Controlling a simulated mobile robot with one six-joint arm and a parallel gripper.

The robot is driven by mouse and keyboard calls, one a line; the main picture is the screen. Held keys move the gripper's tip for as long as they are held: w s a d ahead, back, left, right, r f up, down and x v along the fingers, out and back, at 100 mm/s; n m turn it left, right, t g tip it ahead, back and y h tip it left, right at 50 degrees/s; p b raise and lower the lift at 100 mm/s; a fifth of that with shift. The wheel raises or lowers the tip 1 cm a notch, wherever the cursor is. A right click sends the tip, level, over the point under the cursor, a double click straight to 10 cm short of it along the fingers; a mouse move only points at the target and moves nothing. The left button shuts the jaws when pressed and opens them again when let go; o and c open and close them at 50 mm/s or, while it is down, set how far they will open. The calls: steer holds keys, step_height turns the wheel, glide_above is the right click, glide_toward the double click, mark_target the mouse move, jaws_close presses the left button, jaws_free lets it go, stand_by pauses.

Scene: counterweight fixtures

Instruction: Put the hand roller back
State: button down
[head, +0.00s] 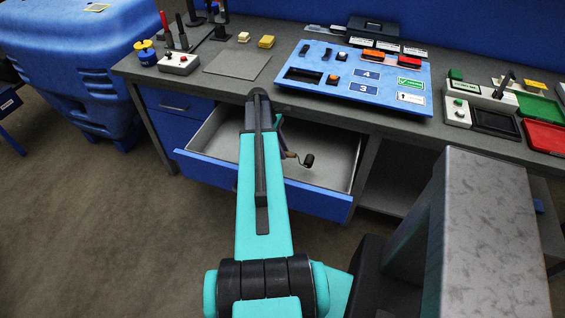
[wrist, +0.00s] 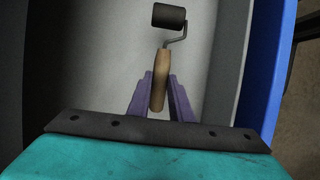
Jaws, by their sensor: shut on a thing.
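The hand roller has a dark cylinder (wrist: 168,16), a thin bent metal frame and a tan wooden handle (wrist: 159,80). In the wrist view my gripper (wrist: 160,95) is shut on the handle, with one purple finger on each side. In the head view the dark roller (head: 308,160) shows over the open drawer (head: 335,200), to the right of my arm. My arm hides most of the gripper there. The drawer is pulled out below the bench and has a pale grey inside and a blue front. I cannot tell whether the roller touches the drawer floor.
The bench top (head: 237,64) above the drawer carries a blue panel (head: 340,75) with switches and labels. A control box (head: 179,63) stands at the left, and green and red trays (head: 545,135) lie at the right. A large blue container (head: 80,60) stands left of the bench.

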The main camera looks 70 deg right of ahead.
steer(key=shift+f, duration=1.4)
steer(key=shift+p, duration=0.3)
steer(key=shift+f+p, duration=0.55)
steer(key=shift+f, duration=1.35)
steer(key=c, duration=1.6)
jaws_free()
steer(key=shift+r, duration=0.15)
steer(key=b+v, duration=0.3)
steer(key=v, duration=0.7)
steer(key=shift+w+r, duration=0.15)
steer(key=shift+r, duration=0.1)
steer(key=shift+w+r+b, duration=0.2)
steer(key=shift+r+b, duration=0.1)
steer(key=shift+r, duration=0.25)
